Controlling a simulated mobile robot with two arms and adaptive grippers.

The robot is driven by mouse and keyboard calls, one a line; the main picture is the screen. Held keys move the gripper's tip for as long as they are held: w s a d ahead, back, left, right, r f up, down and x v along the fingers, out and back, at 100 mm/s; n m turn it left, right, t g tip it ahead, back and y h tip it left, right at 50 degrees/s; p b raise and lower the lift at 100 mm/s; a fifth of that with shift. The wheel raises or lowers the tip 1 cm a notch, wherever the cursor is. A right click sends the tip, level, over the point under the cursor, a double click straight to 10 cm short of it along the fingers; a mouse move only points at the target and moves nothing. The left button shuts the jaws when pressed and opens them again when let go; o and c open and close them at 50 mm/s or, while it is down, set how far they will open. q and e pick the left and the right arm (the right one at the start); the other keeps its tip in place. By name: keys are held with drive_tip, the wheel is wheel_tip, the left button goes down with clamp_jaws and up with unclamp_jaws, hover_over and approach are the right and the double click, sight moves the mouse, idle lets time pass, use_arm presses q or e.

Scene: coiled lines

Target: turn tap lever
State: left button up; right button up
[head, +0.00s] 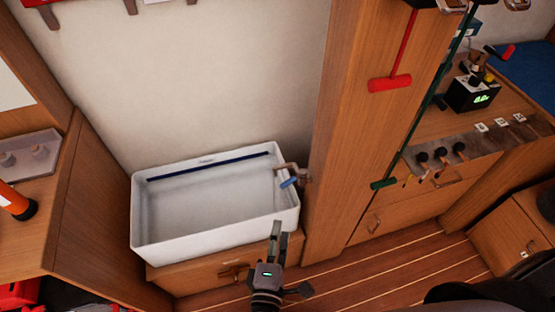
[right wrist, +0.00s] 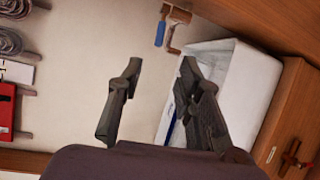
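The tap (head: 292,170) is a small brown metal spout at the right rear rim of a white basin (head: 146,222). Its blue lever (head: 289,183) hangs just below the spout. In the right wrist view, the tap (right wrist: 177,22) and the blue lever (right wrist: 160,33) are at the top, beyond the fingertips. My right gripper (head: 288,258) is at the basin's front right corner, below the lever in the picture. It is open and empty in the right wrist view (right wrist: 161,64), with clear space between it and the lever. My left gripper is not in view.
A wooden post (head: 325,205) stands just right of the tap. A red-headed tool (head: 390,83) hangs on the wooden panel. Knobs and a black device (head: 472,94) sit on the right counter. An orange cylinder (head: 14,200) is at far left. Space above the basin is clear.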

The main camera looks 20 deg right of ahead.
sight(288, 182)
drive_tip(key=p+x, duration=0.2)
drive_tip(key=x, duration=1.5)
drive_tip(key=shift+d+p, duration=0.15)
drive_tip(key=shift+p, duration=0.15)
drive_tip(key=shift+s, duration=0.1)
drive_tip(key=shift+c, duration=0.2)
clamp_jaws()
